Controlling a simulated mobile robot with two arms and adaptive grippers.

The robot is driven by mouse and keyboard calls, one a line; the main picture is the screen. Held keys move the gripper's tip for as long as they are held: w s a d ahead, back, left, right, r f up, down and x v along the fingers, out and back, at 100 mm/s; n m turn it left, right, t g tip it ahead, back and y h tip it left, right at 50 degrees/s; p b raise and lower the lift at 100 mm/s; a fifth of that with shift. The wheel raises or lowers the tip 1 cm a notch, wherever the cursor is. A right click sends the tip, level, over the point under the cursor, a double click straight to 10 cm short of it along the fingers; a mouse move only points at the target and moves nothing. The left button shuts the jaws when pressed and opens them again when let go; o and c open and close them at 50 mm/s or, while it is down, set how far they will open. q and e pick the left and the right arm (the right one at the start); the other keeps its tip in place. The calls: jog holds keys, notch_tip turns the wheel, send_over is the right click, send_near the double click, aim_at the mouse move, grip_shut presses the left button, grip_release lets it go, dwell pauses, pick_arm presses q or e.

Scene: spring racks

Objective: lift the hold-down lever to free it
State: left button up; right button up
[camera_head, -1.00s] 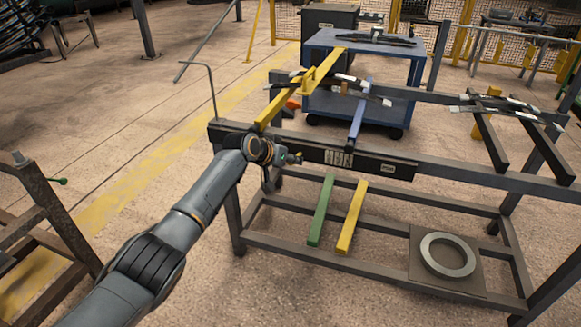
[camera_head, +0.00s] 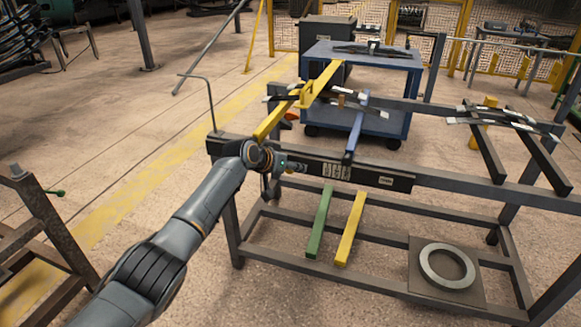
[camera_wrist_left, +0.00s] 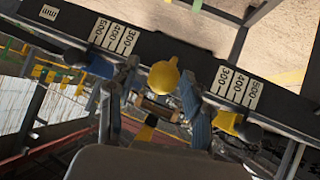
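A long yellow bar (camera_head: 275,120) runs back from the rack's front beam to a yellow bracket (camera_head: 307,95); I cannot tell for sure whether it is the hold-down lever. A blue bar (camera_head: 357,125) lies to its right. My left gripper (camera_head: 294,166) is at the front beam, just right of the yellow bar's near end, partly hidden by my wrist. In the left wrist view, its two fingers (camera_wrist_left: 158,88) are apart, with a rounded yellow end (camera_wrist_left: 163,77) between them. Gaps show beside the yellow end, and no firm contact is visible. My right gripper is not in view.
The dark front beam (camera_head: 385,181) carries scale labels, also seen in the left wrist view (camera_wrist_left: 115,38). Green (camera_head: 320,220) and yellow bars (camera_head: 350,228) and a grey ring (camera_head: 447,266) sit on the lower frame. A blue cart (camera_head: 390,65) stands behind.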

pick_arm(q)
jog(key=shift+a+f, duration=0.1)
jog(key=shift+s, duration=0.1)
jog(key=shift+s+a, duration=0.15)
jog(key=shift+a, duration=0.05)
jog(key=v, duration=1.1)
jog(key=shift+r, duration=0.4)
jog(key=shift+f, duration=0.15)
